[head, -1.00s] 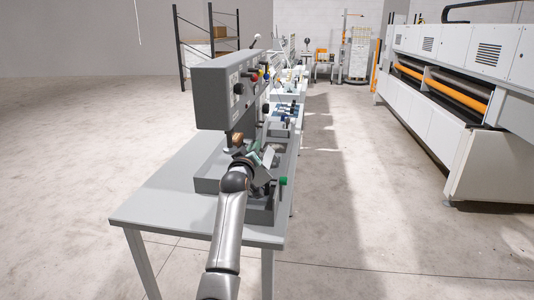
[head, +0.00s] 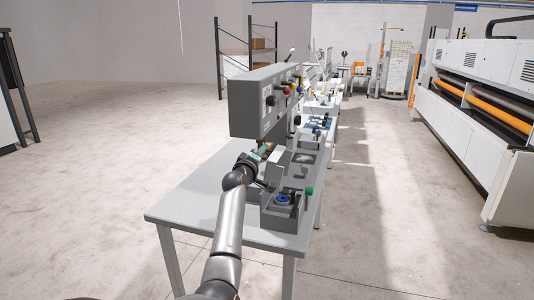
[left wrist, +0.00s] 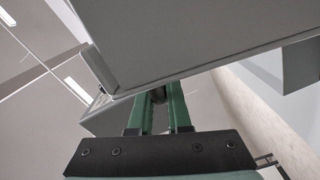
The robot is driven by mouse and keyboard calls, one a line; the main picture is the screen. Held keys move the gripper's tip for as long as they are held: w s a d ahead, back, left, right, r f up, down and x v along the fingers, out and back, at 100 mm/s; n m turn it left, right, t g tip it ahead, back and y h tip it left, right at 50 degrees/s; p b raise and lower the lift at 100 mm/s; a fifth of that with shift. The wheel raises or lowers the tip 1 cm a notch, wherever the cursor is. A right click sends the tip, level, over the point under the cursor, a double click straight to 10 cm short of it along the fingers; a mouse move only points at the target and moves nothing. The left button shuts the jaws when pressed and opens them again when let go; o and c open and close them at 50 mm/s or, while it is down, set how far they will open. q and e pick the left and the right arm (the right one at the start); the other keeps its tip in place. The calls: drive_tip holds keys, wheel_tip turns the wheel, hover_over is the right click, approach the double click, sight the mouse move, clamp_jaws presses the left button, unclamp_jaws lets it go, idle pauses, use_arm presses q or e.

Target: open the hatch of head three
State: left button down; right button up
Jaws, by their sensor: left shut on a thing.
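The nearest grey sewing head (head: 252,108) stands over a grey table. Below it is a small grey housing (head: 284,220) with its top open and a blue ring-shaped part (head: 283,198) showing inside. A grey hatch plate (head: 278,166) stands raised at the housing's back left. My left gripper (head: 268,150) is at this plate, partly hidden by my own wrist. In the left wrist view its green fingers (left wrist: 159,108) are closed around a small dark round piece, seemingly the hatch's knob (left wrist: 158,94), under a large grey surface. My right gripper is not in view.
A green knob (head: 309,191) stands at the housing's right. More heads and housings line the table behind. The grey table top (head: 185,205) is bare at the front left. A large white machine (head: 455,125) stands at the right, with open floor between.

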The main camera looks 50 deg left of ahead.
use_arm(q)
drive_tip(key=shift+s+a+f, duration=0.15)
drive_tip(key=shift+a, duration=0.1)
idle(0.3)
drive_tip(key=c, duration=0.9)
unclamp_jaws()
drive_tip(key=v, duration=1.2)
drive_tip(key=shift+s+d, duration=0.1)
drive_tip(key=shift+s, duration=0.15)
